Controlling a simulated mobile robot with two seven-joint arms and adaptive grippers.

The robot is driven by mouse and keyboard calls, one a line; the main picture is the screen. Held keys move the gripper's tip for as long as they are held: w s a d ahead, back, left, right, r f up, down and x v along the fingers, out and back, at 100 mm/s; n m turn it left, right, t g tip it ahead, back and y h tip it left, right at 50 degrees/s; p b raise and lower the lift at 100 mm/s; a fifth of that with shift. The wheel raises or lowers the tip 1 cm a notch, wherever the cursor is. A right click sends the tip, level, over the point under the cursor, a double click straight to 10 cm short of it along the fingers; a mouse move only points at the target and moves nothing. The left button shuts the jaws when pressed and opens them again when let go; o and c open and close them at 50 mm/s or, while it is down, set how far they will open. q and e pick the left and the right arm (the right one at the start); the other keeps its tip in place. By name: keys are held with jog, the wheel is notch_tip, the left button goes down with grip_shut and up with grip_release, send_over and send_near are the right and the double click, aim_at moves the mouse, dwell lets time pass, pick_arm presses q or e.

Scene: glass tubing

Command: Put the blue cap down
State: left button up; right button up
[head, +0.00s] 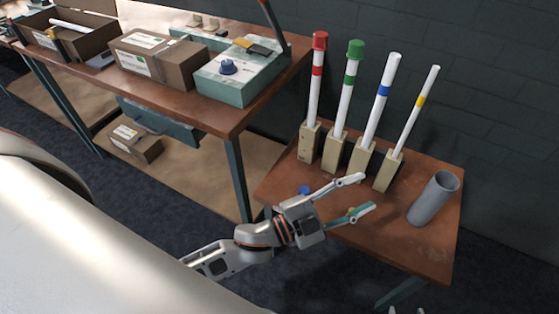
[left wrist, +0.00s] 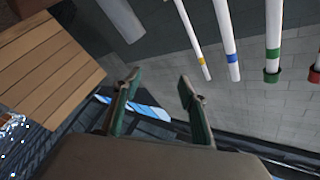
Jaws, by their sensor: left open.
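A small blue cap (head: 304,190) shows on the small brown table (head: 440,245), just behind the body of my left gripper (head: 366,192); its lower part is hidden. My left gripper is open, its two fingers apart over the table and pointing right. A small yellow piece (head: 351,211) shows by its lower finger. In the left wrist view the fingers (left wrist: 156,88) are apart, with nothing held between them. The blue-banded white tube (head: 381,100) stands in a beige block with its top bare. Two pale tips of what looks like my right gripper (head: 405,311) show at the bottom edge.
Red-capped (head: 316,80), green-capped (head: 347,90) and yellow-banded (head: 414,110) tubes stand in blocks along the back. A teal box (head: 240,85) with a blue knob sits on the workbench (head: 240,118).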

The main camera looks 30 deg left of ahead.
pick_arm(q)
jog(key=s+a+f+n+g+y, duration=0.2)
jog(key=s+a+f+n+y, duration=0.3)
jog(key=a+f, duration=0.4)
jog(key=s+a+f+n+g+y, duration=0.2)
jog(key=s+a+f+n+y, duration=0.3)
jog(key=f, duration=0.9)
jog(key=s+a+n, duration=0.2)
jog(key=s+a, duration=0.2)
jog(key=shift+a+y, duration=0.25)
jog(key=shift+y, duration=0.05)
pick_arm(e)
jog(key=shift+s, duration=0.1)
